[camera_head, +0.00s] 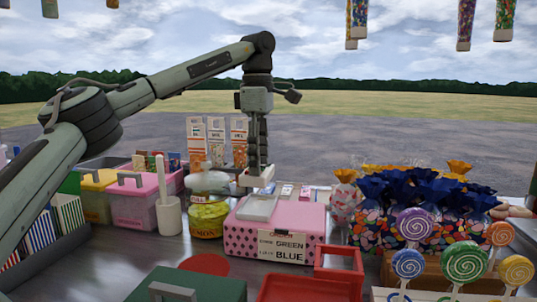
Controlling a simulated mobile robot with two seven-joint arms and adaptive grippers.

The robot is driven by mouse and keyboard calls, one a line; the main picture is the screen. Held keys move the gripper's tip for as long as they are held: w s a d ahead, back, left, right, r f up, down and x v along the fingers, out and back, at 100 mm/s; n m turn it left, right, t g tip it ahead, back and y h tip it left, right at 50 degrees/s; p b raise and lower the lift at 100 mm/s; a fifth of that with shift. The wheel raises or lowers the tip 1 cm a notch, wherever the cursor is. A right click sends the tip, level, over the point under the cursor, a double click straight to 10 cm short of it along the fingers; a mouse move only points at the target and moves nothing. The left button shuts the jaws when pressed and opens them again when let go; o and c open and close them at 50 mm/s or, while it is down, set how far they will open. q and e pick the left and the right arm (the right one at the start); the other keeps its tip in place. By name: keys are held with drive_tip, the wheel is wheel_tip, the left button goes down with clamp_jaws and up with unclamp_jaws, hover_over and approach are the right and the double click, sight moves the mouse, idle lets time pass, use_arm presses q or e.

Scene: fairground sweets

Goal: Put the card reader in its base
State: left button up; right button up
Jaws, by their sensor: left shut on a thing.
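My left gripper (258,165) points straight down above the pink box and is shut on a small whitish block, seemingly the card reader (257,179). The gripper's fingers hide part of it. Just below, a pale grey-white slab, which may be the base (258,207), rests on top of the pink dotted box (296,216). The held block looks a little above and behind the slab; whether they touch I cannot tell. My right gripper is not in view.
A yellow-filled jar (208,218), a white pot with a stick (169,215) and a pink tub (133,207) stand left of the pink box. Blue-topped sweet bags (420,200) and lollipops (465,262) stand at right. A red tray (300,290) lies in front.

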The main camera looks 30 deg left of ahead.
sight(259, 186)
use_arm(q)
drive_tip(key=f, duration=0.3)
drive_tip(key=shift+s+f, duration=0.15)
drive_tip(key=shift+s, duration=0.1)
drive_tip(key=shift+w+f, duration=0.1)
drive_tip(key=shift+f, duration=0.85)
drive_tip(key=shift+d+f, duration=0.1)
drive_tip(key=shift+f, duration=0.15)
drive_tip(key=shift+f, duration=0.3)
drive_tip(key=o, duration=1.8)
